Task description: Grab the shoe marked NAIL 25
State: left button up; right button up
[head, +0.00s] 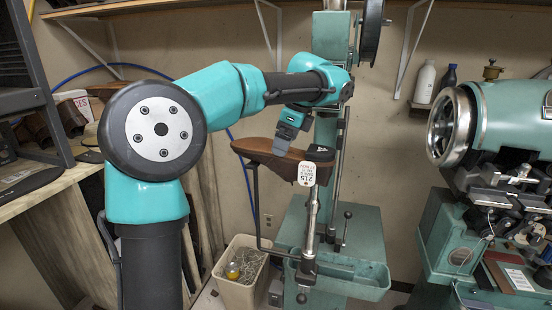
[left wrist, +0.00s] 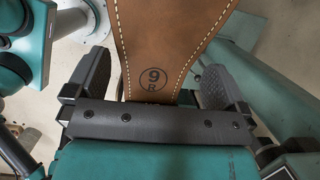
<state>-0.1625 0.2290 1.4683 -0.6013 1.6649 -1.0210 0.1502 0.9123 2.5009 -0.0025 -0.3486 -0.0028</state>
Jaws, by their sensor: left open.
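A brown leather shoe (head: 258,148) sits raised on a metal post of the green stitching machine, with a white tag (head: 306,174) hanging at its right end. The tag's print is upside down and I cannot read NAIL 25 on it. In the left wrist view the tan sole (left wrist: 172,40) has pale stitching and a stamped, circled 9 over an R. My left gripper (head: 281,143) comes down over the shoe from above. It is open, with one finger on each side of the sole's narrow part. My right gripper is not in view.
Brown shoes (head: 40,130) and a white box stand on a shelf at the left. A bin (head: 240,290) with scraps stands below the shoe. Another green machine (head: 500,120) is at the right. Bottles (head: 425,82) stand on a wall shelf.

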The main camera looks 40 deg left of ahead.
pick_arm(q)
jog(key=x, duration=0.5)
jog(key=shift+s, duration=0.1)
jog(key=shift+r, duration=0.1)
jog(key=shift+c, duration=0.2)
jog(key=c, duration=0.7)
jog(key=shift+r, duration=0.1)
notch_tip(320, 180, up, 10)
jog(key=shift+f, duration=0.1)
dwell(0.3)
jog(key=shift+d, duration=0.1)
dwell(0.4)
